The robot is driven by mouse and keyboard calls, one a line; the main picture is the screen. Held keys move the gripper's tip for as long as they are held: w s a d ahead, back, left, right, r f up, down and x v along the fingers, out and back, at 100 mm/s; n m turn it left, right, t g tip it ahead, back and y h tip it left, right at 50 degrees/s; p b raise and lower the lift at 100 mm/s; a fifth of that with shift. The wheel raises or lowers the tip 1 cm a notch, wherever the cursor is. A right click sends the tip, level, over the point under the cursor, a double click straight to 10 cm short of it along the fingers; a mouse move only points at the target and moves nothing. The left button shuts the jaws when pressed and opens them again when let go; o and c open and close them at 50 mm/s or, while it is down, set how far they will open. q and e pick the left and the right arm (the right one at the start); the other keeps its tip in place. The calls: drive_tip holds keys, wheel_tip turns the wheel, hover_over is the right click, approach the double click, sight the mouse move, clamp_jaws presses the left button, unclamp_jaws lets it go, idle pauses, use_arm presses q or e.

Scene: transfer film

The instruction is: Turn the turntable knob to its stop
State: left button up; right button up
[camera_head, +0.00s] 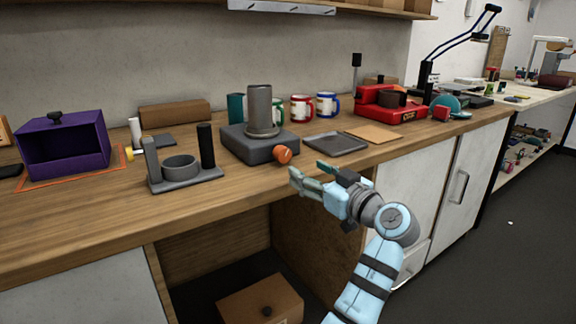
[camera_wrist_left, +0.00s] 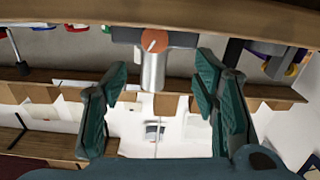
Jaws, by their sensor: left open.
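The turntable is a dark grey box (camera_head: 258,144) with a grey cylinder (camera_head: 260,108) standing on top, near the counter's front edge. Its orange knob (camera_head: 283,155) sticks out at the front. My left gripper (camera_head: 306,173) is open and empty, just right of and in front of the knob, apart from it. In the left wrist view, which looks upside down, the knob (camera_wrist_left: 155,41) is a round orange face with a white pointer line. It sits beyond the gap between the two open fingers (camera_wrist_left: 160,78). My right gripper is not in view.
A grey holder (camera_head: 185,178) with upright posts stands left of the turntable. A dark tray (camera_head: 336,143) and a tan board (camera_head: 374,133) lie to the right. Several mugs stand behind. A purple box (camera_head: 64,147) is at the far left. Space in front of the counter is open.

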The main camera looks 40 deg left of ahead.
sight(285, 156)
use_arm(q)
drive_tip(key=x, duration=0.3)
drive_tip(key=b+x, duration=0.1)
drive_tip(key=x, duration=0.6)
drive_tip(key=shift+w+f+b, duration=0.2)
drive_tip(key=shift+w+b, duration=0.15)
drive_tip(key=shift+w, duration=0.05)
drive_tip(key=shift+w+a, duration=0.15)
drive_tip(key=shift+a, duration=0.25)
drive_tip(key=c, duration=1.2)
drive_tip(key=shift+o, duration=0.2)
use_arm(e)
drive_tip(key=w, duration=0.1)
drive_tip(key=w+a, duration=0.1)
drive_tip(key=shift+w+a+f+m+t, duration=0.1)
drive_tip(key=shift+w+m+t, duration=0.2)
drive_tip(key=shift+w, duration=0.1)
